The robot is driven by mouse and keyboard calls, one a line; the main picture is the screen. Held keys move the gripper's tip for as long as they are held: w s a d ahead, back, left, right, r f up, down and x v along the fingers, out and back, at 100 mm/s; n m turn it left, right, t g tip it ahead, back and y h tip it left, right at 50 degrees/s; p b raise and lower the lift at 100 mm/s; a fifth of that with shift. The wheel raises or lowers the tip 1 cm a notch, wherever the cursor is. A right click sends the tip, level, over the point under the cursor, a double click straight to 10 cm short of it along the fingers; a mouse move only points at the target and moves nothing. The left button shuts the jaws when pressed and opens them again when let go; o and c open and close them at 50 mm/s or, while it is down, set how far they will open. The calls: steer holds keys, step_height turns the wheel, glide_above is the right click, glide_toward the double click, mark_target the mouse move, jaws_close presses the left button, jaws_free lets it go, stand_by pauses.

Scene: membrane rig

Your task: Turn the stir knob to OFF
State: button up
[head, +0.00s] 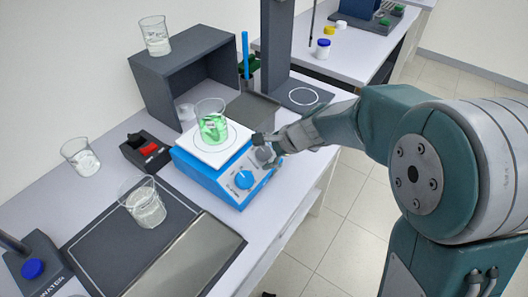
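A blue hotplate stirrer (207,178) with a white top stands on the bench, a beaker of green liquid (212,125) on its plate. Its sloped front panel has a blue knob (243,179) at the left, in plain view. A grey round knob (263,155) sits at the right of the panel, partly covered by my gripper. The knob markings are too small to read, so I cannot tell which is the stir knob or where it points. My gripper (267,150) is at the grey knob, its fingers apart around or beside it; contact is unclear.
A beaker (145,207) stands on a dark mat left of the stirrer. A black box with a red switch (149,149) and another beaker (81,158) are nearby. A dark shelf (165,88) stands behind. The bench's right edge runs below my arm.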

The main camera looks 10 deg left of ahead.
steer(key=shift+d+r, duration=0.1)
steer(key=v, duration=1.1)
steer(key=shift+d+r, duration=0.2)
steer(key=shift+r, duration=0.1)
steer(key=s+d+r+n+t+h, duration=0.1)
steer(key=s+d+n+h, duration=0.3)
steer(key=s+d, duration=0.5)
steer(key=s+d+r+n+t+h, duration=0.2)
steer(key=s+d+n, duration=0.4)
steer(key=s+d, duration=0.3)
steer(key=shift+s+d+r+t+h, duration=0.2)
steer(key=shift+s+d+t+h, duration=0.15)
steer(key=shift+d+t+h, duration=0.6)
steer(key=shift+a+g, duration=0.15)
steer(key=shift+g, duration=0.1)
steer(key=shift+c, duration=0.3)
